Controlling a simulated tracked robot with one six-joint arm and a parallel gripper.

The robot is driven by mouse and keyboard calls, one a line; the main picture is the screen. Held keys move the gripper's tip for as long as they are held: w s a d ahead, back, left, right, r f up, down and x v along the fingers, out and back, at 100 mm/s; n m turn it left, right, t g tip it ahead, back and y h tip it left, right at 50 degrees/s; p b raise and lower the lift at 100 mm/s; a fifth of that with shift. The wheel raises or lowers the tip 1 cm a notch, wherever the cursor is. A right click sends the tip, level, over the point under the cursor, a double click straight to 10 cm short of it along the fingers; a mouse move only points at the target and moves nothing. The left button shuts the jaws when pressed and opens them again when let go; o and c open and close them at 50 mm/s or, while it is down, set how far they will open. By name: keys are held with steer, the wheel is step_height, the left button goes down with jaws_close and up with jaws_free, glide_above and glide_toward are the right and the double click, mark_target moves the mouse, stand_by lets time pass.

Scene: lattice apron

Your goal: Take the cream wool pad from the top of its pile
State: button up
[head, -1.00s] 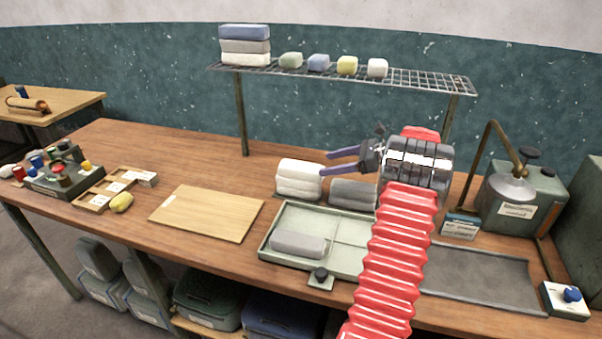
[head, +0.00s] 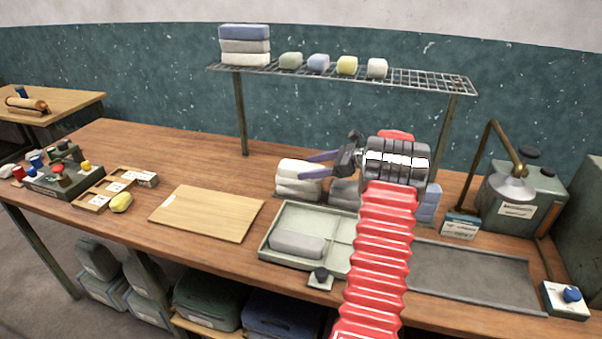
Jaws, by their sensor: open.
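A pile of cream wool pads (head: 298,190) stands on the bench behind the tray, and its top pad (head: 292,167) lies flat. My gripper (head: 306,164) is open, with its two purple fingers reaching left to the right part of the top pad. One finger overlaps the pad's front right and the other shows near its back edge. I cannot tell whether either touches it. Nothing is held between the fingers. The fingers hide part of the top pad.
A grey pile (head: 343,193) stands just right of the cream one, and a blue pile (head: 430,203) shows behind my arm. A pale green tray (head: 337,223) with a grey pad (head: 297,244) lies in front. A wire shelf (head: 420,78) spans above. A wooden board (head: 207,213) lies left.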

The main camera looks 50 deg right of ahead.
mark_target(302, 166)
steer(key=shift+w+a+f, duration=0.15)
steer(key=shift+w+a, duration=0.05)
steer(key=shift+w, duration=0.15)
steer(key=shift+d+x, duration=0.1)
steer(key=shift+x, duration=1.2)
steer(key=shift+d+x, duration=0.15)
steer(key=shift+x, duration=1.15)
steer(key=shift+w, duration=0.2)
steer(key=shift+c, duration=0.6)
steer(key=c, duration=1)
steer(key=shift+r, duration=0.2)
step_height(302, 166, up, 10)
steer(key=shift+f, duration=0.1)
